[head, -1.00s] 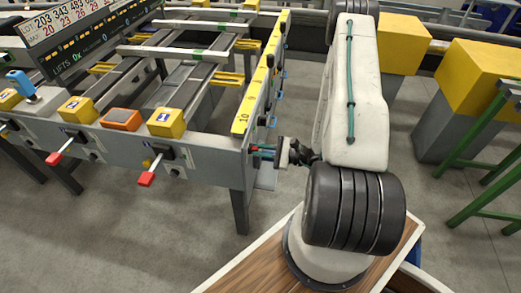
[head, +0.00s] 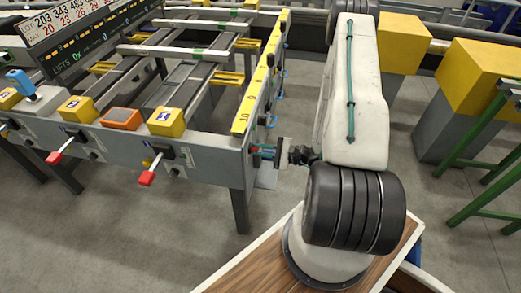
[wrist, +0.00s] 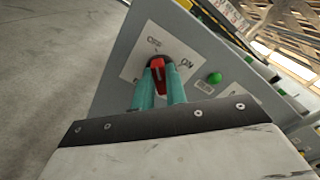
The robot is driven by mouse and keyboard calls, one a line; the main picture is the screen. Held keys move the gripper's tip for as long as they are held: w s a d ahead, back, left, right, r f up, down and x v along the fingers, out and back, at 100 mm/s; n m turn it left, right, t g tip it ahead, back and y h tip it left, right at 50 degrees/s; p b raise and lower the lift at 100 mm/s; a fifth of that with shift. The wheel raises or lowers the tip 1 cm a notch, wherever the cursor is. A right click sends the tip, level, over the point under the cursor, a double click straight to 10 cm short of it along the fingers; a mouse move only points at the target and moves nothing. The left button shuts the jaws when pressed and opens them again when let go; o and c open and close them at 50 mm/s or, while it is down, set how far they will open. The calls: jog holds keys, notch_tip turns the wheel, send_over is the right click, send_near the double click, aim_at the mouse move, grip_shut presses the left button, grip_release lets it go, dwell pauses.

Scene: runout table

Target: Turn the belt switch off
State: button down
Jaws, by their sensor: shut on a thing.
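The belt switch (wrist: 157,68) is a red and black knob on a white label plate (wrist: 135,68) marked OFF and ON, seen in the wrist view. The label is on the grey end panel (wrist: 125,40) of the runout table. My gripper (wrist: 158,76) has its two teal fingers closed around the knob, one on each side. The knob's upper end lies between the OFF and ON words; its exact setting is hard to tell. In the head view my gripper (head: 263,152) reaches the table's end face, and the knob is hidden there.
A green button (wrist: 214,78) sits right of the label. In the head view, red-tipped levers (head: 147,178) stick out along the table front. A yellow scale rail (head: 262,80) runs along the table's edge. Yellow-topped grey blocks (head: 470,115) and a green frame stand at the right.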

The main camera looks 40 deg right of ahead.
jog(key=c, duration=1.4)
grip_release()
jog(key=shift+c, duration=0.2)
jog(key=shift+s, duration=0.1)
jog(key=v, duration=0.7)
jog(key=shift+s+d, duration=0.25)
